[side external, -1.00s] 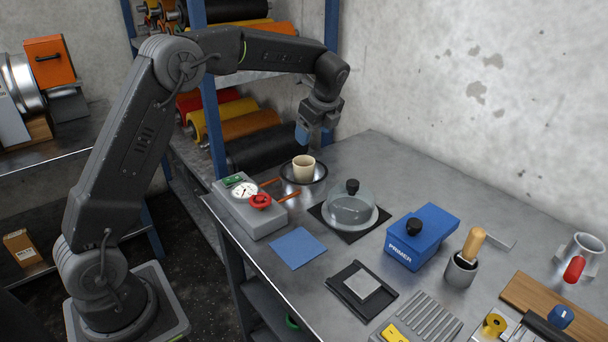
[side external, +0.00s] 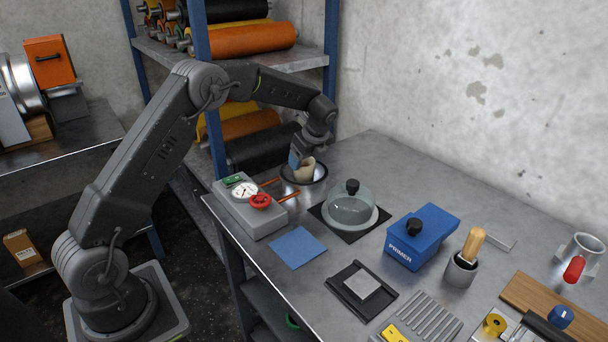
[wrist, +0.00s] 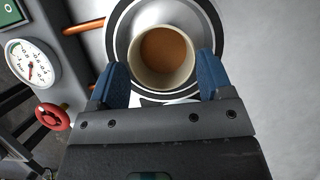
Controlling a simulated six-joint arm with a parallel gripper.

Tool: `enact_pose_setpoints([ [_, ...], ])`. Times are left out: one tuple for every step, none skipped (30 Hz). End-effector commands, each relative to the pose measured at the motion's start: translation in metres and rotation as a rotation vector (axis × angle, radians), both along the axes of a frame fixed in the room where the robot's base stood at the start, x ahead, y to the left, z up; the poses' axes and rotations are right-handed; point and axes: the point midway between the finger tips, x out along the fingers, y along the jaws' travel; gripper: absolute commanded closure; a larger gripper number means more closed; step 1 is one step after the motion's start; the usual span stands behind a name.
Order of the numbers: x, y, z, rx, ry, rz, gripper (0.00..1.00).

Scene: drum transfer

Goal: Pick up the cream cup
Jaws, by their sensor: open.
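The cream cup (side external: 304,170) stands in a dark-rimmed round dish (side external: 289,184) at the back left of the bench. In the wrist view the cup (wrist: 183,80) shows from above with a brown inside, in the round dish (wrist: 122,18). My gripper (wrist: 161,80) is open, with its blue fingers on the left and right of the cup's near side. Whether the fingers touch the cup cannot be told. In the side view my gripper (side external: 296,162) hides part of the cup.
A grey gauge box (side external: 232,212) with a red valve knob (side external: 260,201) stands close to the dish. A glass dome (side external: 351,206) stands to its right. A blue primer box (side external: 421,236) and a blue square (side external: 299,247) are further forward. The wall is behind.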

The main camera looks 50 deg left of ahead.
Motion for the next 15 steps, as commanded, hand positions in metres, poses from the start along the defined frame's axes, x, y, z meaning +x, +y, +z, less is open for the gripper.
enact_pose_setpoints([
  [0.000,0.004,-0.007,-0.001,0.003,0.001,0.27],
  [0.001,0.007,-0.011,-0.001,0.003,0.001,0.27],
  [0.002,0.010,-0.016,0.000,0.003,0.001,0.27],
  [0.002,0.012,-0.021,-0.001,0.003,0.000,0.27],
  [0.002,0.014,-0.025,-0.001,0.003,0.000,0.27],
  [0.002,0.016,-0.030,-0.001,0.002,0.000,0.27],
  [0.002,0.017,-0.032,-0.001,0.001,-0.001,0.27],
  [0.002,0.018,-0.035,-0.001,0.001,-0.001,0.27],
  [0.002,0.019,-0.036,-0.001,0.000,-0.001,0.27],
  [0.002,0.019,-0.037,-0.001,-0.001,-0.001,0.27],
  [0.002,0.019,-0.037,-0.001,-0.001,-0.002,0.27],
  [0.002,0.019,-0.037,0.000,-0.001,-0.002,0.27],
  [0.002,0.019,-0.037,-0.001,-0.001,-0.002,0.27],
  [0.002,0.019,-0.037,-0.001,-0.001,-0.002,0.27],
  [0.002,0.019,-0.036,-0.001,-0.001,-0.001,0.28],
])
